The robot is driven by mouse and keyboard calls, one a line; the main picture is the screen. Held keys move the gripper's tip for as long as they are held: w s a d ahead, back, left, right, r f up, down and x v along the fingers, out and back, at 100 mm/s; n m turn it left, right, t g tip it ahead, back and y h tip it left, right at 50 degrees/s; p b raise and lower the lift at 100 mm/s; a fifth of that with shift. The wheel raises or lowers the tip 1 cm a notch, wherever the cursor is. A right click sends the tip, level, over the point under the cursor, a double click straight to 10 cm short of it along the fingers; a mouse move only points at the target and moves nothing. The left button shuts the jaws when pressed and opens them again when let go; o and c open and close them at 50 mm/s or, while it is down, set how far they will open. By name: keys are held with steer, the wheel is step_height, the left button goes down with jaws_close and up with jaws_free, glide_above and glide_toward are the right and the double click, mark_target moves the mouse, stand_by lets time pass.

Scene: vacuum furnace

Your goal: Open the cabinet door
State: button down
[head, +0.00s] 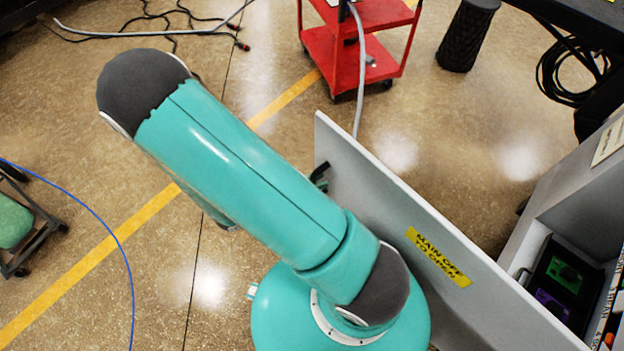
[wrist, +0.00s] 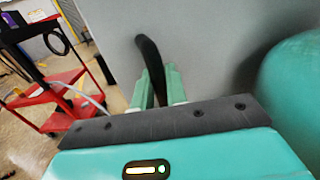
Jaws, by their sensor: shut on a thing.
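The grey cabinet door (head: 390,215) stands swung out from the cabinet (head: 575,185), with a yellow "MAIN OFF TO OPEN" label (head: 438,257) on it. In the wrist view the door panel (wrist: 215,50) fills the middle of the picture. A black curved door handle (wrist: 148,52) rises from between the two teal fingers of my gripper (wrist: 158,88), which is shut on it.
A red cart (head: 360,45) stands beyond the door, with a grey cable beside it; it also shows in the wrist view (wrist: 55,95). A blue cable (head: 112,235) and a green-seated stool (head: 15,225) are at left. Open floor lies left of the door.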

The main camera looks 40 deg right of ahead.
steer(key=shift+a, duration=0.2)
stand_by(0.3)
steer(key=c, duration=1.5)
jaws_free()
steer(key=w+a, duration=0.1)
steer(key=a, duration=0.8)
steer(key=w+a, duration=0.1)
steer(key=a, duration=0.3)
steer(key=shift+w+a, duration=0.25)
steer(key=shift+w, duration=0.1)
